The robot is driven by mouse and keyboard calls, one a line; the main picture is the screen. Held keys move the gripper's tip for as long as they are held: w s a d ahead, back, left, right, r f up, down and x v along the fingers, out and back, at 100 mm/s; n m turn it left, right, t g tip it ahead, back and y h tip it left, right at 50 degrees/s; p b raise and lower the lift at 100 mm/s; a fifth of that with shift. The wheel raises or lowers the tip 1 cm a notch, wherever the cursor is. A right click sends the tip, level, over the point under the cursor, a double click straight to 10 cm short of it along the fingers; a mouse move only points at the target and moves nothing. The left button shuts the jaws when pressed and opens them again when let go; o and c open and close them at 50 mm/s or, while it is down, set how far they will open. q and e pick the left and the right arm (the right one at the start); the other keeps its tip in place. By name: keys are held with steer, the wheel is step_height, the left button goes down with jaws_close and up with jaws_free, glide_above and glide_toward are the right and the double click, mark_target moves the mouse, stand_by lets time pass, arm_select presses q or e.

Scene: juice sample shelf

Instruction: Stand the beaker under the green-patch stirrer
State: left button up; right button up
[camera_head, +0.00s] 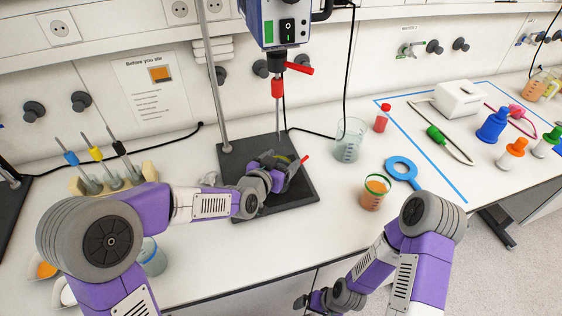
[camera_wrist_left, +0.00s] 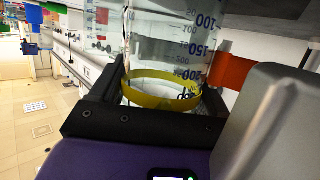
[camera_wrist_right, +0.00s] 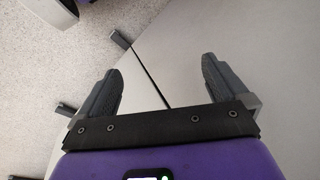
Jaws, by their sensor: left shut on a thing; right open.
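The stirrer with a green patch (camera_head: 268,32) hangs on a stand rod at the top centre, with a red collar (camera_head: 277,88) on its thin shaft. Its black base plate (camera_head: 300,192) lies on the bench below. My left gripper (camera_head: 280,172) is over the plate, shut on a clear beaker (camera_wrist_left: 165,45) with a yellow band and blue scale marks. In the head view the gripper mostly hides the beaker, so I cannot tell whether it touches the plate. My right gripper (camera_wrist_right: 160,78) is open and empty at the bench's front edge.
A clear beaker (camera_head: 349,142) and a small red-capped bottle (camera_head: 382,118) stand right of the plate. An orange-filled beaker (camera_head: 374,194) stands by a blue ring (camera_head: 402,172). Another beaker (camera_head: 152,258) stands behind my left arm. A rack (camera_head: 110,178) is at left.

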arm_select(q)
steer(key=o, duration=1.3)
steer(key=shift+c, duration=0.2)
steer(key=shift+s, duration=0.1)
steer(key=v, duration=0.7)
steer(key=shift+s+p, duration=0.15)
steer(key=shift+p, duration=0.2)
